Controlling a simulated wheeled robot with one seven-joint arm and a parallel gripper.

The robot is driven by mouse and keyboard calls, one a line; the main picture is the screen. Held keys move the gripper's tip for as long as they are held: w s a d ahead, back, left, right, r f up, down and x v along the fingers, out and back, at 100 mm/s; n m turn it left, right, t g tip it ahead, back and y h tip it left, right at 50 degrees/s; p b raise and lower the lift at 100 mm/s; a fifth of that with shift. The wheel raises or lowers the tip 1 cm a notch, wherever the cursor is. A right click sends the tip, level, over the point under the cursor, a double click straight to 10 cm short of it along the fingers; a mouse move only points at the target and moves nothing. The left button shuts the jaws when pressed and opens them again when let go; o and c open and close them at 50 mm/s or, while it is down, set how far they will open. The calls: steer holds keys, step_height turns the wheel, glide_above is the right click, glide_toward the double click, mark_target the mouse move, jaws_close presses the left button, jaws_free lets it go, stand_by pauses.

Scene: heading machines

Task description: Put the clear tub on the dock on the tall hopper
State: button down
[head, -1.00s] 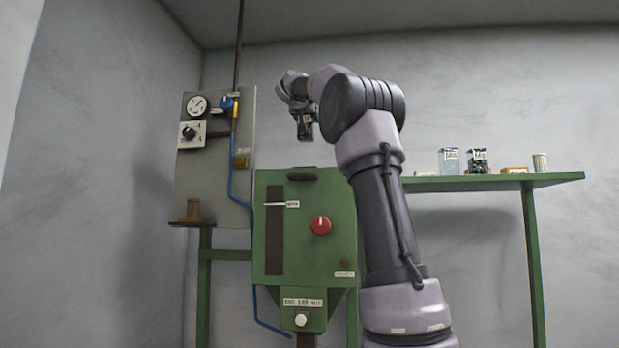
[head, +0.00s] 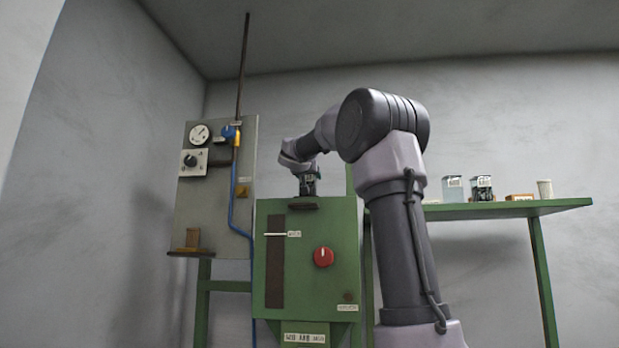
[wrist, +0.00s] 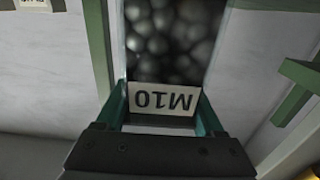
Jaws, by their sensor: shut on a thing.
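My gripper (head: 307,176) is shut on a clear tub (head: 308,188), which holds dark round pieces. In the wrist view the tub (wrist: 170,45) has a pale label reading M10, upside down there, between the two green fingers of my gripper (wrist: 160,104). The tub looks upright just above the dark dock (head: 318,204) on the top of the green tall hopper (head: 340,215). I cannot tell whether the tub touches the dock. The dock does not show clearly in the wrist view.
A green shelf (head: 500,210) at the right carries a clear container (head: 452,189), a dark-filled one (head: 482,189), a small box (head: 519,197) and a pale cup (head: 545,190). A grey panel (head: 215,215) with a gauge and a blue pipe (head: 233,205) stands left of the hopper.

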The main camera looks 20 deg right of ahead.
jaws_free()
steer(key=shift+s+a, duration=0.1)
steer(key=shift+s, duration=0.05)
steer(key=v, duration=1.1)
steer(key=shift+s+a, duration=0.2)
steer(key=shift+s, duration=0.1)
